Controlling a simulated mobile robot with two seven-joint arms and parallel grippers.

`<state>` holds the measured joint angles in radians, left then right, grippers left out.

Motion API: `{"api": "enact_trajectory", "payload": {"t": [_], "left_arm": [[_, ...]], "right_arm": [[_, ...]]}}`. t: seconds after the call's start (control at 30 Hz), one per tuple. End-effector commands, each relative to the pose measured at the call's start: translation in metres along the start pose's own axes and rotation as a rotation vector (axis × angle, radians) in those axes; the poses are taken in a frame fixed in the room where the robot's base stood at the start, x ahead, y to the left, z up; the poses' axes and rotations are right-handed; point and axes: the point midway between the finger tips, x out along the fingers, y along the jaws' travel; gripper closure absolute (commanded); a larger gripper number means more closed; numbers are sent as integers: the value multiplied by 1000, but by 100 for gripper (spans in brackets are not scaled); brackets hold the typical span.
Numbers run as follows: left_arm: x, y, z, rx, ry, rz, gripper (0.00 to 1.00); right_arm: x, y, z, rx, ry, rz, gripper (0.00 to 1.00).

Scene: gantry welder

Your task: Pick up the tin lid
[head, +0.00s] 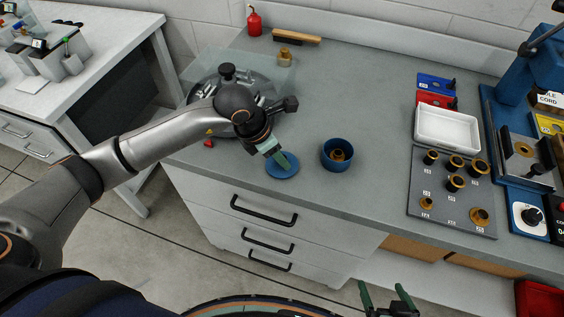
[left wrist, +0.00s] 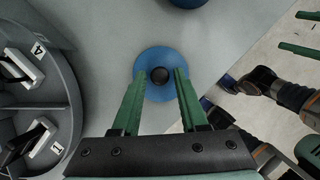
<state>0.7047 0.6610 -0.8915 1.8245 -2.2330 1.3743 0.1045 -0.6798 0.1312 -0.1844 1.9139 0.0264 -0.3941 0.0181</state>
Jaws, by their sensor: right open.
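The tin lid is a round blue disc (head: 279,172) with a dark knob, lying flat on the grey worktop near its front edge. In the left wrist view the lid (left wrist: 153,52) is straight ahead, with its knob between the fingers. My left gripper (head: 284,162) is open and points down over the lid, partly hiding it in the head view; its green fingers (left wrist: 160,72) stand apart. I cannot tell whether the fingertips touch the lid. My right gripper (head: 387,290) is open and empty, low in front of the drawers.
An open blue tin (head: 328,163) with a brass part inside stands right of the lid. A round grey fixture (head: 200,90) under a clear cover is behind my left arm. A grey board (head: 440,213) with several brass parts and a white tray (head: 447,130) are to the right.

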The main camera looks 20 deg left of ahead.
Motion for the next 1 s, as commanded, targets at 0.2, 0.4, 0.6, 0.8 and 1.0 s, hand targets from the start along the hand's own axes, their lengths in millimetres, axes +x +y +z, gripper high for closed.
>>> {"api": "enact_trajectory", "payload": {"t": [0.2, 0.4, 0.6, 0.8, 1.0], "left_arm": [[0, 0, 0, 0, 0, 0, 83], [0, 0, 0, 0, 0, 0, 100], [0, 0, 0, 0, -1, 0, 100], [-1, 0, 0, 0, -1, 1, 100], [-10, 1, 4, 1, -3, 1, 100]], "right_arm": [[0, 0, 0, 0, 0, 0, 0], [0, 0, 0, 0, 0, 0, 0], [0, 0, 0, 0, 0, 0, 0], [0, 0, 0, 0, 1, 0, 0], [2, 0, 2, 0, 1, 0, 0]]}}
